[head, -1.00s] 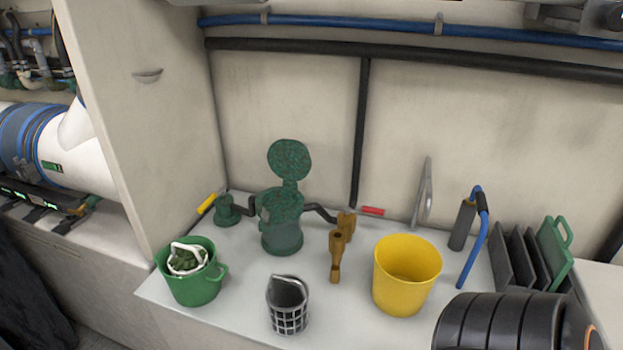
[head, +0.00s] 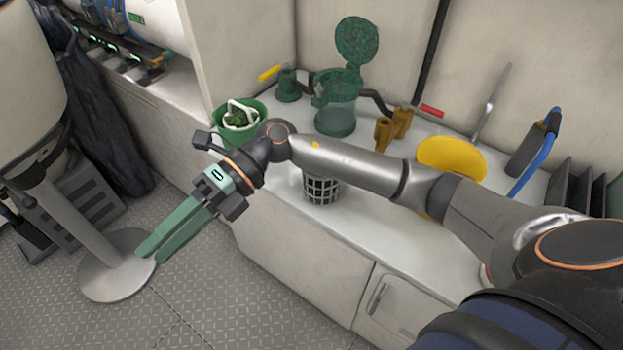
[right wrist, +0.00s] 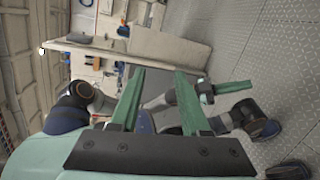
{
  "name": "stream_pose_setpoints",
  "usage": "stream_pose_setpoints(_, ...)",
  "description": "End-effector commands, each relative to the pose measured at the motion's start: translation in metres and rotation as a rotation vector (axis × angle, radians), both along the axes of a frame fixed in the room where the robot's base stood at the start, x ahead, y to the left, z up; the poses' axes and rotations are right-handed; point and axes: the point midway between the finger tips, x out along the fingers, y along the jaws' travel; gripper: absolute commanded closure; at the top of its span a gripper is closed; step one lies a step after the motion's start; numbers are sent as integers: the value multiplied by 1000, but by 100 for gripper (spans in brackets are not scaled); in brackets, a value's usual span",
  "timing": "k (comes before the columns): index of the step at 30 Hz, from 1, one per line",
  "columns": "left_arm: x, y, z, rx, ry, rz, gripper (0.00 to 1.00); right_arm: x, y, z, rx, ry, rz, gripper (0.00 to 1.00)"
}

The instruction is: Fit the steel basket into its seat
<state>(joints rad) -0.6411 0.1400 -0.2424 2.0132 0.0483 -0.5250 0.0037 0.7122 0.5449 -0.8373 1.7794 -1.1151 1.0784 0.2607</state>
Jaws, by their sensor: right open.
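The steel basket (head: 321,190), a dark cup with an open grid wall, stands upright on the white counter near its front edge. My right forearm crosses over it in the head view and hides its top and handle. The green strainer housing (head: 335,118) stands behind, its round lid (head: 358,38) raised; the seat inside is hidden. My right gripper (head: 152,256) is open and empty, out over the floor, left of the counter and well away from the basket. Its two green fingers also show apart in the right wrist view (right wrist: 160,78).
A green bucket (head: 258,108) stands at the counter's left end, close behind my right wrist. Brown fittings (head: 384,134) and a red-handled lever (head: 432,111) are beside the housing. A round-based post (head: 105,270) stands on the floor.

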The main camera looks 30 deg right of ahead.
Motion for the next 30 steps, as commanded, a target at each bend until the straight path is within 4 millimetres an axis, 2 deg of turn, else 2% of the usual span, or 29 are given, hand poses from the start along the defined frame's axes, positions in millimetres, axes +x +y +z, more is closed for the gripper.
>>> stream_pose_setpoints(3,0,-1,-5,0,4,-2,100,20,-46,-28,-346,-189,95,54)
stream_pose_setpoints(5,-1,-1,-7,1,6,-4,100,35,-78,-36,-526,-260,116,54)
stream_pose_setpoints(7,0,-1,-8,2,5,-5,100,55,-120,-37,-739,-322,118,54)
stream_pose_setpoints(12,1,-2,-8,0,-2,-7,100,92,-220,-11,-1175,-386,43,54)
stream_pose_setpoints(15,2,-2,-7,-1,-6,-8,100,102,-261,10,-1343,-384,-17,54)
stream_pose_setpoints(18,2,-2,-7,-2,-7,-9,100,105,-286,25,-1445,-376,-57,54)
stream_pose_setpoints(21,2,-3,-8,-2,-7,-9,100,106,-298,26,-1489,-366,-77,54)
stream_pose_setpoints(30,2,-2,-14,-1,-5,-10,100,109,-309,-24,-1494,-364,-77,54)
